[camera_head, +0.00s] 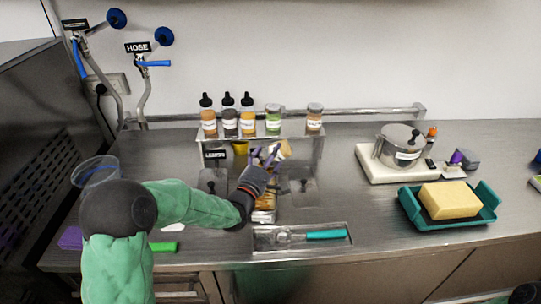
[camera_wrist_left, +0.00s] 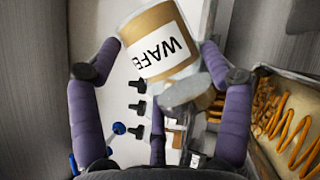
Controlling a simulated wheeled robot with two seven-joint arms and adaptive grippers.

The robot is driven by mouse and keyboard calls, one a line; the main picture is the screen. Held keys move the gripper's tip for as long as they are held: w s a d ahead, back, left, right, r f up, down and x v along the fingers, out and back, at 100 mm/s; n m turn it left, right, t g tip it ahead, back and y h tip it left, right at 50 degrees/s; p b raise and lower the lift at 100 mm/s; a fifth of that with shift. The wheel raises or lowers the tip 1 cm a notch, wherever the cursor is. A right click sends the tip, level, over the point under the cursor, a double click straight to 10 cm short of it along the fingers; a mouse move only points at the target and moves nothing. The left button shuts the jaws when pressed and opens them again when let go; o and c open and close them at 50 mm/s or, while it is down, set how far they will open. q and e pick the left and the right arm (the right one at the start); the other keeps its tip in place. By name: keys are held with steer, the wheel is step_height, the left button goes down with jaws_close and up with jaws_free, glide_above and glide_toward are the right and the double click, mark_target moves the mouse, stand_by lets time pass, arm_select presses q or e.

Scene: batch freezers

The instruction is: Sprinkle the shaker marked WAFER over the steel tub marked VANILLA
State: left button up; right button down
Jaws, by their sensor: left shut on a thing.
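My left gripper (camera_head: 272,168) is shut on a shaker (camera_head: 284,149) with a tan body and white label. In the left wrist view the shaker (camera_wrist_left: 160,45) reads "WAFE", the rest of the word turned out of sight. It is tilted between the purple fingers (camera_wrist_left: 160,85), its grey cap toward the lower right. The gripper holds it above the sunken steel tubs in the counter. An open tub (camera_head: 263,216) with orange contents is below, partly hidden by my gripper. I cannot read VANILLA on any tub. My right gripper does not show.
Several topping bottles and jars (camera_head: 248,122) stand on a raised shelf behind. Lidded tubs flank the open one, left (camera_head: 212,182) and right (camera_head: 304,190). A teal-handled scoop (camera_head: 325,235) lies in a front tray. A teal tray (camera_head: 450,222) with a yellow sponge sits right.

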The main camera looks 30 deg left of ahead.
arm_select(q)
steer(key=s+b, duration=0.1)
steer(key=s+d+b, duration=0.1)
steer(key=s, duration=0.1)
steer(key=shift+s+d+b, duration=0.25)
steer(key=shift+d+b, duration=0.15)
stand_by(1.4)
steer(key=shift+r, duration=0.1)
